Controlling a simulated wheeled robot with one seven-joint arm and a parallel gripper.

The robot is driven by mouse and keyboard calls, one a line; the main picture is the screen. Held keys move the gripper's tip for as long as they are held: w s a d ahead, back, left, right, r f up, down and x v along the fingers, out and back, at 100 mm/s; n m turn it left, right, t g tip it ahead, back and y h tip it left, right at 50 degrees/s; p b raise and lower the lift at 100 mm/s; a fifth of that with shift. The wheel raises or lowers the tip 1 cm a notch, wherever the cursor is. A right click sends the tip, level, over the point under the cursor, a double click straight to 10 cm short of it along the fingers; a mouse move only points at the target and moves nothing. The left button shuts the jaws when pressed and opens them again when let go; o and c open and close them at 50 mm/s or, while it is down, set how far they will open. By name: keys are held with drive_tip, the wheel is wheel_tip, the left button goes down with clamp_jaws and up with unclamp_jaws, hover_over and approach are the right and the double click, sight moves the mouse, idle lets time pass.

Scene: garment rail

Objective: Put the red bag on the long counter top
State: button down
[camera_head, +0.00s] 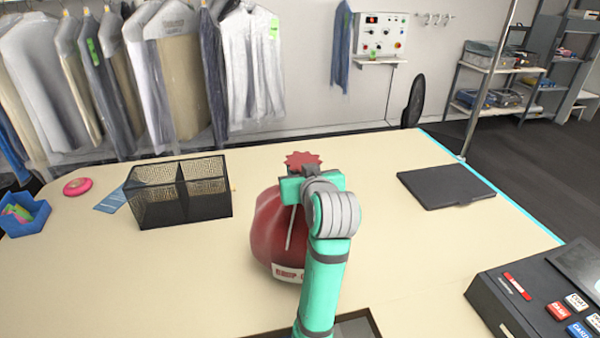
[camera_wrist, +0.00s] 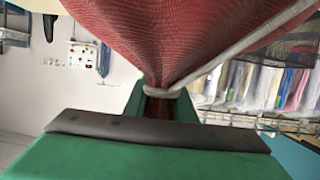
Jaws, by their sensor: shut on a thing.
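The red bag (camera_head: 270,234) is a full, rounded sack with a gathered neck, a pale cord and a white label low on its front. In the head view it is upright at the middle of the long counter top (camera_head: 400,250); my arm hides its right part. I cannot tell whether its base touches the counter. My gripper (camera_head: 312,184) is at the bag's neck, below the flared red top. In the wrist view the bag (camera_wrist: 185,40) fills the upper middle, and its tied neck runs between the green jaws of my gripper (camera_wrist: 160,105), which are shut on it.
A black mesh organiser (camera_head: 180,192) stands left of the bag, with a blue tray (camera_head: 22,215) and a pink disc (camera_head: 77,186) further left. A dark folder (camera_head: 445,186) lies right. A register (camera_head: 540,300) is front right. The counter between bag and folder is clear.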

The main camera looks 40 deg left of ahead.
drive_tip(key=shift+f, duration=0.4)
drive_tip(key=c, duration=1.5)
unclamp_jaws()
drive_tip(key=shift+f, duration=0.2)
drive_tip(key=shift+o, duration=0.2)
drive_tip(key=shift+r, duration=0.15)
drive_tip(key=shift+s+d+r, duration=0.1)
drive_tip(key=shift+s+d, duration=0.15)
wheel_tip(320, 180, up, 3)
hover_over(303, 212)
drive_tip(key=d, duration=0.2)
drive_tip(key=shift+s+d+r, duration=0.15)
drive_tip(key=shift+s+d, duration=0.05)
